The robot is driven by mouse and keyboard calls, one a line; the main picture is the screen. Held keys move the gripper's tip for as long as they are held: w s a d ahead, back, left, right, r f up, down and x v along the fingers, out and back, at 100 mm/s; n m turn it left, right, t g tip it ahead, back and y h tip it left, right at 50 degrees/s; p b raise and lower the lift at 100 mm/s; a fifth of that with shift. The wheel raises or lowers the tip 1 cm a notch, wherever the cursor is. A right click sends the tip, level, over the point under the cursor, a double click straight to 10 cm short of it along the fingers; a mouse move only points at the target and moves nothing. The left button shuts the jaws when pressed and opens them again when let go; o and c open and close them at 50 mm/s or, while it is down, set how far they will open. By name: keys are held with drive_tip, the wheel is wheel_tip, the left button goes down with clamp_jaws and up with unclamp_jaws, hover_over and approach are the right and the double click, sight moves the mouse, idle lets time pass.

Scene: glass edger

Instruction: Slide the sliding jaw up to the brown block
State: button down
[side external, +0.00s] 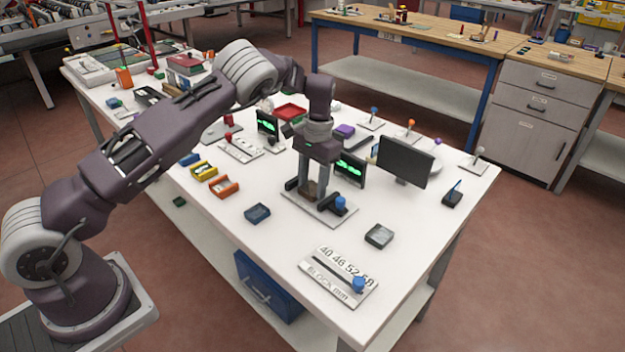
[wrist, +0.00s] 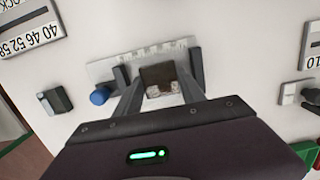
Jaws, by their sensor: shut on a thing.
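The brown block (side external: 313,191) stands on a pale plate (side external: 318,214) between two dark jaws. It also shows in the wrist view (wrist: 158,75). My gripper (wrist: 160,85) points down and is shut on the brown block, with a finger on either side. The sliding jaw (wrist: 122,76), with a blue knob (wrist: 99,96), is left of the block in the wrist view, with a gap between them. In the side view its blue knob (side external: 340,202) is at the right.
A display with green digits (side external: 350,168) and a dark monitor (side external: 404,162) stand behind the plate. A numbered board (side external: 339,277) lies near the front edge.

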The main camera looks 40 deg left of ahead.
sight(315, 185)
drive_tip(key=c, duration=0.6)
unclamp_jaws()
drive_tip(key=shift+w+r, duration=0.1)
drive_tip(key=shift+r, duration=0.3)
drive_tip(key=r, duration=0.6)
drive_tip(key=shift+w, duration=0.35)
drive_tip(key=s+d+r+n+t+h, duration=0.1)
drive_tip(key=s+d+r+t, duration=0.1)
drive_tip(key=s+r, duration=0.7)
drive_tip(key=s+d+r+t+h, duration=0.15)
drive_tip(key=s+r, duration=0.45)
drive_tip(key=r, duration=0.6)
drive_tip(key=s+d+t, duration=0.1)
drive_tip(key=s, duration=0.6)
drive_tip(key=s+d+f+t+y, duration=0.1)
drive_tip(key=s, duration=0.6)
drive_tip(key=s+d+f+m+t+y, duration=0.1)
drive_tip(key=s, duration=0.7)
drive_tip(key=shift+d+f+t+y, duration=0.25)
drive_tip(key=shift+d, duration=0.1)
